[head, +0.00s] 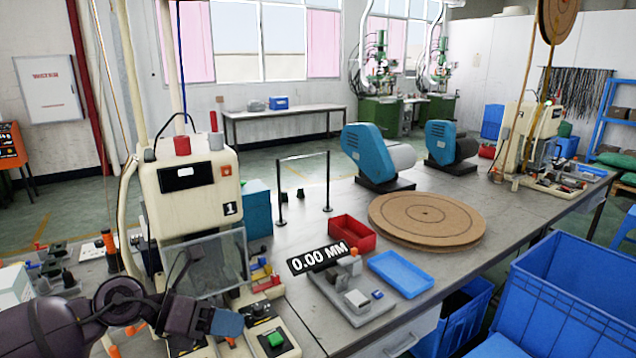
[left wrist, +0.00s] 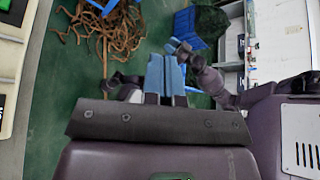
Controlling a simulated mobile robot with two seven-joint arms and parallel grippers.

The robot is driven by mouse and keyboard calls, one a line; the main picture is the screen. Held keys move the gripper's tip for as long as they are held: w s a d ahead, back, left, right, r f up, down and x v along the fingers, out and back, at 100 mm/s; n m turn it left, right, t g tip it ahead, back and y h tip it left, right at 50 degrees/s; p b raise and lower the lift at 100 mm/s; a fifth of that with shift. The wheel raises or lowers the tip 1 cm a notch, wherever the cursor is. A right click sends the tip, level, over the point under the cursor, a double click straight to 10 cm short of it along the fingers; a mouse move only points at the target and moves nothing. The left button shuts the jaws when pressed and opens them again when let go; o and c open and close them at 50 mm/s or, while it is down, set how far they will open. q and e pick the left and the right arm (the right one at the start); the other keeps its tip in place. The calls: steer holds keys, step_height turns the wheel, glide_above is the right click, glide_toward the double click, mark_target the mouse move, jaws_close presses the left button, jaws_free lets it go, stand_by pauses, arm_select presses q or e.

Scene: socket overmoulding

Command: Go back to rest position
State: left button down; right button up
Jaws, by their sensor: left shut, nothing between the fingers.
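My left gripper (head: 226,322) is at the lower left of the head view, in front of the cream machine marked 1 (head: 195,190). Its blue fingers are together and hold nothing. They also show in the left wrist view (left wrist: 166,76), closed side by side above the green floor. The machine's clear guard (head: 207,262) stands behind the gripper. Purple arm parts of mine show beside the fingers in the left wrist view.
A green button box (head: 274,342) is close to the right of my gripper. The gauge reading 0.00 MM (head: 318,258), a red tray (head: 352,233) and a blue tray (head: 401,273) are further right on the bench. Brown strands (left wrist: 108,28) lie on the floor.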

arm_select(q)
steer(key=w+r+n+t+h, duration=0.35)
steer(key=n+t, duration=0.65)
steer(key=n, duration=0.4)
steer(key=a+f+n+t+y, duration=0.5)
steer(key=a+f+n+y, duration=0.35)
steer(key=n, duration=0.65)
steer(key=s+a+f+n+g+y, duration=0.1)
steer(key=s+f+n+y, duration=0.25)
steer(key=f, duration=0.25)
steer(key=s+a+f+n+g+y, duration=0.1)
steer(key=s+a+f+n+y, duration=0.1)
steer(key=s+f+n, duration=0.3)
steer(key=s+a+f+n+g+y, duration=0.2)
steer(key=s+f+n+g+y, duration=0.1)
steer(key=s+f, duration=1)
steer(key=shift+s+n+g, duration=0.5)
steer(key=shift+n, duration=0.25)
